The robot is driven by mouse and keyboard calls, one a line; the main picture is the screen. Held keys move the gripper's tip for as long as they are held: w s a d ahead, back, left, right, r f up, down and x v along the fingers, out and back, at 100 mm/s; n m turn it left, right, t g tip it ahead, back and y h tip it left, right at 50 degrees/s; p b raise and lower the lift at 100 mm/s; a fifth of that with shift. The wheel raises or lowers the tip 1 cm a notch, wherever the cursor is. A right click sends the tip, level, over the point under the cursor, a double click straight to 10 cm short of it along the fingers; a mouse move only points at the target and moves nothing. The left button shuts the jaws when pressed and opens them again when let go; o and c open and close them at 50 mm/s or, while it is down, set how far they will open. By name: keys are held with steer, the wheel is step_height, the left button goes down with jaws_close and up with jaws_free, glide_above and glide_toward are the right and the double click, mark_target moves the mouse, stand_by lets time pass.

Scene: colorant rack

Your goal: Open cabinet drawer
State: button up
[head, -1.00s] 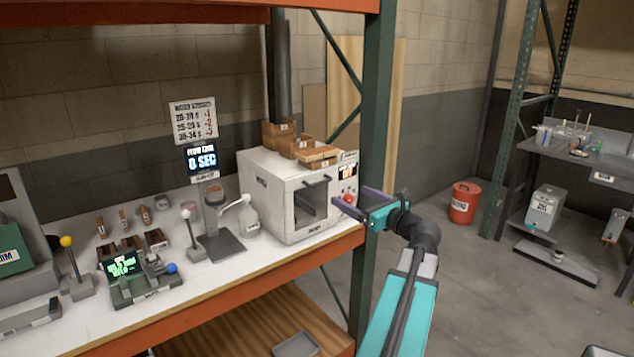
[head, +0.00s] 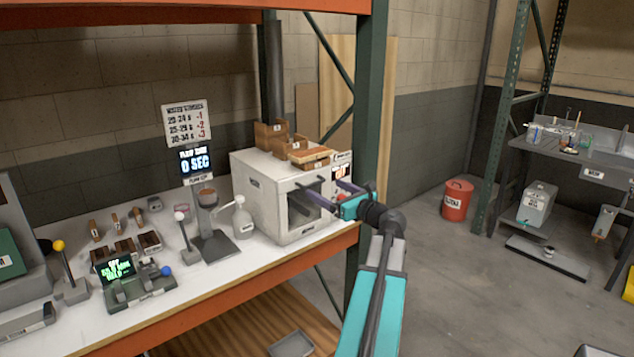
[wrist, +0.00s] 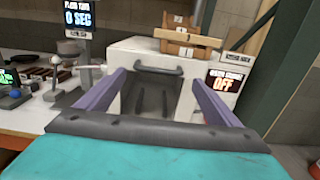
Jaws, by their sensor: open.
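The white box-shaped cabinet (head: 262,205) stands on the bench with a dark window in its front. It also shows in the wrist view (wrist: 130,47), where its dark bar handle (wrist: 160,69) runs across the top of the front. My gripper (head: 322,189) is open and empty in front of the cabinet, its two purple fingers pointing at the front. In the wrist view the fingers (wrist: 158,82) lie either side of the window, with the handle between them near the tips. I cannot tell whether they touch it. In the head view the arm hides part of the front's right side.
Wooden boxes (head: 308,155) sit on top of the cabinet. A display reading OFF (wrist: 224,84) is at its right. A green rack post (head: 369,110) stands close behind my gripper. A dispenser stand (head: 214,243) is to the left. A red bin (head: 457,202) stands on the floor.

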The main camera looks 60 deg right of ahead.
steer(key=shift+p+x, duration=0.6)
steer(key=shift+x, duration=2.65)
steer(key=shift+c, duration=0.2)
steer(key=c, duration=1.1)
steer(key=shift+s+d+r, duration=0.1)
steer(key=shift+s+d, duration=0.05)
steer(key=shift+d, duration=0.3)
steer(key=shift+c, duration=0.3)
steer(key=shift+a, duration=0.35)
steer(key=p, duration=0.2)
glide_toward(317, 183)
steer(key=v, duration=1)
steer(key=shift+s, duration=0.1)
